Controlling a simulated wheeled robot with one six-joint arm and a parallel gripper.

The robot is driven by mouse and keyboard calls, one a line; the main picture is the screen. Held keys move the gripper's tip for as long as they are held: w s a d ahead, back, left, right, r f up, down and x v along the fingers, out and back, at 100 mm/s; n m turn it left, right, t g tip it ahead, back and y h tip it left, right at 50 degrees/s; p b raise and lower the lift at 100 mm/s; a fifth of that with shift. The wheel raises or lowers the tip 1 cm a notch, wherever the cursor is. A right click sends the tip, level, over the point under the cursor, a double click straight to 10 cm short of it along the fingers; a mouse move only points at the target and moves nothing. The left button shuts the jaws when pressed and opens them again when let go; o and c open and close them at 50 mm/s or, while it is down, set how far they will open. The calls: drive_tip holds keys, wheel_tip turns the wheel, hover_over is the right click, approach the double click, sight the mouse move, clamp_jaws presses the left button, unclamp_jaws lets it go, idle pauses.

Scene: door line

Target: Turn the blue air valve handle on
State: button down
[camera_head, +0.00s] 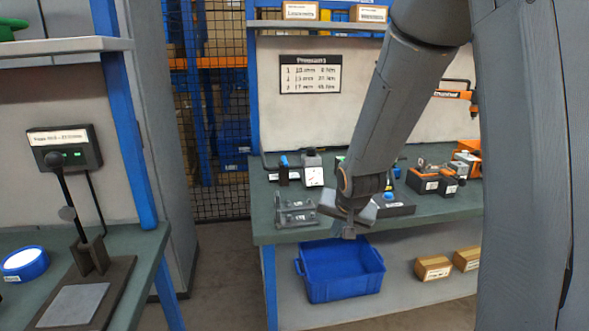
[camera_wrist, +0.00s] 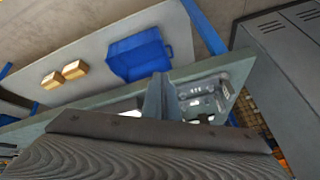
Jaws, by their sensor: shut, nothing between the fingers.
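A small blue part (camera_head: 284,160) tops a dark block on the right-hand bench, beside a box with a white gauge face (camera_head: 314,176). It may be the air valve handle, but it is too small to make out its shape or angle. A second blue knob (camera_head: 388,196) sits on a dark base right of my gripper. My gripper (camera_head: 348,233) is shut and empty, pointing down by the bench's front edge, apart from both blue parts. In the wrist view my gripper (camera_wrist: 160,80) shows near the bench edge, and neither blue part can be made out there.
A blue bin (camera_head: 342,285) and cardboard boxes (camera_head: 433,268) are below. Another bench (camera_head: 150,247) stands left, with open floor between them.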

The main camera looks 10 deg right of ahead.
sight(285, 163)
drive_tip(key=w+m+t, duration=0.1)
drive_tip(key=w+t, duration=0.1)
drive_tip(key=w, duration=0.4)
drive_tip(key=w+d+m+t+b, duration=0.1)
drive_tip(key=w+m+t, duration=0.1)
drive_tip(key=w, duration=0.4)
drive_tip(key=w+d+m+t+y, duration=0.1)
drive_tip(key=w+m+t, duration=0.1)
drive_tip(key=w, duration=0.4)
drive_tip(key=shift+w+r, duration=0.25)
drive_tip(key=shift+r, duration=0.15)
drive_tip(key=w+r+m+t+y+b, duration=0.1)
drive_tip(key=w+r+m+t+y, duration=0.1)
drive_tip(key=w, duration=0.6)
drive_tip(key=shift+w+r+m+t+y, duration=0.15)
drive_tip(key=shift+r+m+t+y, duration=0.25)
drive_tip(key=shift+m+t+y, duration=0.8)
drive_tip(key=shift+t+h, duration=0.3)
drive_tip(key=shift+t, duration=0.1)
drive_tip(key=w+a+p, duration=0.1)
drive_tip(key=w+a, duration=0.5)
drive_tip(key=w, duration=0.3)
drive_tip(key=shift+w+a+p, duration=0.25)
drive_tip(key=shift+w+p, duration=0.05)
drive_tip(key=shift+w, duration=0.1)
drive_tip(key=shift+a, duration=0.1)
